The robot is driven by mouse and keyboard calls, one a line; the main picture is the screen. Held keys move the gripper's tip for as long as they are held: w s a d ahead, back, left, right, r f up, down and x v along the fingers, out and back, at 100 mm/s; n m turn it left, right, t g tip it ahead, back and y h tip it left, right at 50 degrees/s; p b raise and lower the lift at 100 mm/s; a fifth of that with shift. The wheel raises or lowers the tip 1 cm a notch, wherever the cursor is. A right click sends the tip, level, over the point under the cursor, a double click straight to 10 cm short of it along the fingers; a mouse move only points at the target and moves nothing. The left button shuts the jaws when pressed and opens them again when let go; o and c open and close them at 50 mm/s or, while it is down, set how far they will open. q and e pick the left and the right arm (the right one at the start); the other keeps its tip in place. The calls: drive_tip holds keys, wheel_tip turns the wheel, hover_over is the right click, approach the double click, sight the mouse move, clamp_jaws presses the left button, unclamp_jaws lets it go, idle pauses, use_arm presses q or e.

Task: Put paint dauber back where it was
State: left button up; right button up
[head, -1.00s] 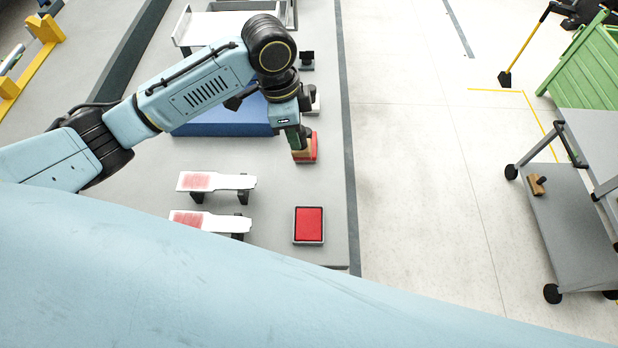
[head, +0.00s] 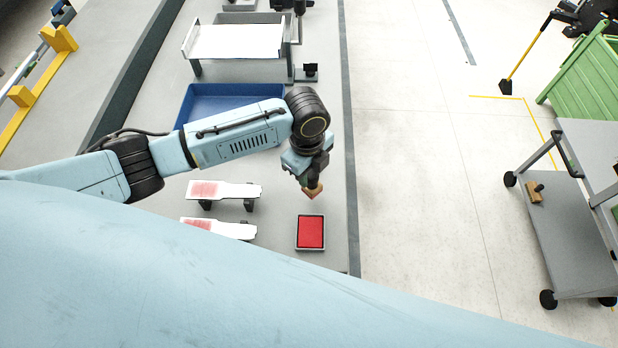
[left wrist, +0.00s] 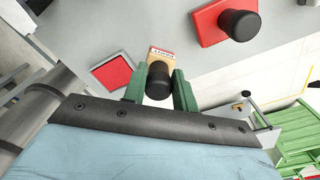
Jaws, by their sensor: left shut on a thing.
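My left gripper (head: 314,180) is shut on the paint dauber, a wooden block (head: 313,192) with a dark round handle. In the left wrist view the green fingers (left wrist: 158,90) hold the dauber's black knob, and its tan block (left wrist: 161,56) carries a red-and-white label. The dauber hangs tilted above the bench, just beyond the red pad (head: 310,231) in its dark-rimmed tray. The pad also shows in the left wrist view (left wrist: 112,73), apart from the dauber. A red block with a black knob (left wrist: 205,24) stands on the bench; my arm hides it in the head view. My right gripper is not in view.
Two white plates with red patches (head: 240,190) (head: 233,230) rest on dark stands left of the pad. A blue tray (head: 200,105) and a white-topped stand (head: 238,42) are farther back. A trolley (head: 570,240) carries a wooden block with a dark handle (head: 535,193).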

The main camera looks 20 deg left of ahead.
sight(309, 180)
use_arm(q)
drive_tip(key=shift+f, duration=1.6)
drive_tip(key=shift+f, duration=0.1)
drive_tip(key=o, duration=1)
drive_tip(key=r, duration=1.2)
drive_tip(key=shift+w+a+r, duration=0.1)
drive_tip(key=shift+a+r, duration=0.05)
drive_tip(key=shift+a, duration=0.1)
